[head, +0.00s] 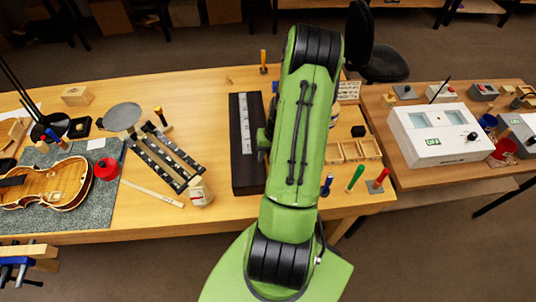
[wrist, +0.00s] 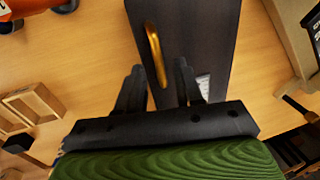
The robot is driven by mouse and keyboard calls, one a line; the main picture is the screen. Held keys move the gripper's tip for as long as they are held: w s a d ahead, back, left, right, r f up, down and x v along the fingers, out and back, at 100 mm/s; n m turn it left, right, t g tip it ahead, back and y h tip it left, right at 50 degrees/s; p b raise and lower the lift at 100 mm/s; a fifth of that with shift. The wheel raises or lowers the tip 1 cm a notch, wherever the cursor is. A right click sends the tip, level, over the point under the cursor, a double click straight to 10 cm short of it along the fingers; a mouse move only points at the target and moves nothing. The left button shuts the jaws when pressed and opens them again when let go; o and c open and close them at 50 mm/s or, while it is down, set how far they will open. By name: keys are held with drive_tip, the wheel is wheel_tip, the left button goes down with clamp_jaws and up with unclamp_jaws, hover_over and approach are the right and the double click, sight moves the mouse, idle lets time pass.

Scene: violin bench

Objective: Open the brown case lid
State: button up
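The brown case (head: 242,178) is a long, very dark box on the wooden bench, left of my arm in the head view, with a pale marked strip on top. Its top looks flat and shut. In the wrist view the dark case (wrist: 200,30) fills the upper middle, with a brass handle (wrist: 157,55) on it. My gripper (wrist: 158,75) is open, its two black fingers apart. The handle lies ahead of the gap between the fingertips; I cannot tell the height between them. In the head view my arm hides the gripper and part of the case.
A violin (head: 65,185) on a grey mat and a dark slotted rack (head: 165,160) lie to the left. A wooden divided tray (head: 355,151) and upright coloured tools (head: 355,178) stand to the right. A white device (head: 440,135) is on the neighbouring table.

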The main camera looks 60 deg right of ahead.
clamp_jaws()
idle(1.4)
